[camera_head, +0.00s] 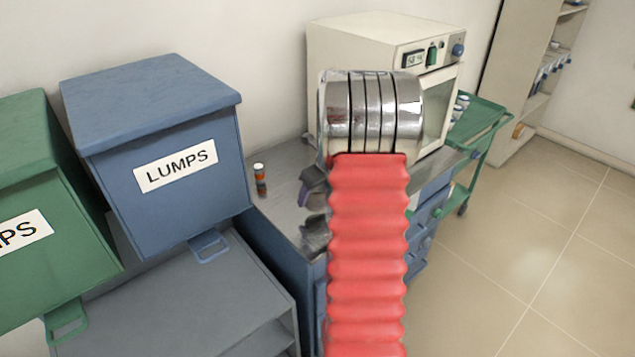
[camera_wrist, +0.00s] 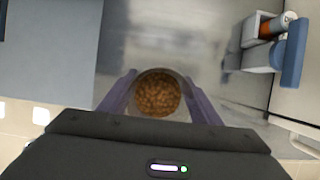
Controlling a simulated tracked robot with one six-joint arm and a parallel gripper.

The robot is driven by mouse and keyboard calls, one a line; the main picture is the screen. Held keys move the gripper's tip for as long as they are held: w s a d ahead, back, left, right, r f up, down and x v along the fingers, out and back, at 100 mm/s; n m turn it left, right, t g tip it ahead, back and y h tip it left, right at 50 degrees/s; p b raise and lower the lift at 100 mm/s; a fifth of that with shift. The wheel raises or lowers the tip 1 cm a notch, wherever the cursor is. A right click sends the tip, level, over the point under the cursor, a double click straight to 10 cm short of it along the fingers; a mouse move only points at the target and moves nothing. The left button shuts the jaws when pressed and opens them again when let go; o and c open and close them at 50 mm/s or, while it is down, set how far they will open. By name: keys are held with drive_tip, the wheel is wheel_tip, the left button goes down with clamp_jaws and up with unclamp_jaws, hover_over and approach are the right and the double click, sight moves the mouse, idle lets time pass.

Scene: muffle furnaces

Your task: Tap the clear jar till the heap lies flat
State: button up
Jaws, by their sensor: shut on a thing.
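In the wrist view, my gripper (camera_wrist: 158,80) has its two purple fingers closed on the sides of the clear jar (camera_wrist: 158,70). I look down into the jar's round mouth. Brown lumps (camera_wrist: 157,95) fill the circle I can see. Whether their top is heaped or flat I cannot tell from this angle. Whether the jar touches the bench or hangs above it is also unclear. In the head view, my arm hides the jar, and only a bit of purple finger (camera_head: 312,181) shows at its left.
A steel bench (camera_head: 278,165) carries a furnace (camera_head: 370,38) at the back and a small orange-labelled bottle (camera_head: 260,178). A blue bin marked LUMPS (camera_head: 185,205) and a green bin (camera_head: 50,255) stand left. A green trolley (camera_head: 485,115) stands right, beside open floor.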

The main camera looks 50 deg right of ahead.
drive_tip(key=shift+f, duration=0.4)
wheel_tip(320, 180, down, 3)
drive_tip(key=shift+f, duration=0.1)
drive_tip(key=shift+r, duration=1.9)
drive_tip(key=shift+c, duration=0.4)
drive_tip(key=shift+f, duration=0.1)
drive_tip(key=shift+f, duration=1.65)
drive_tip(key=shift+c, duration=0.5)
drive_tip(key=shift+r, duration=0.1)
drive_tip(key=shift+r, duration=1.9)
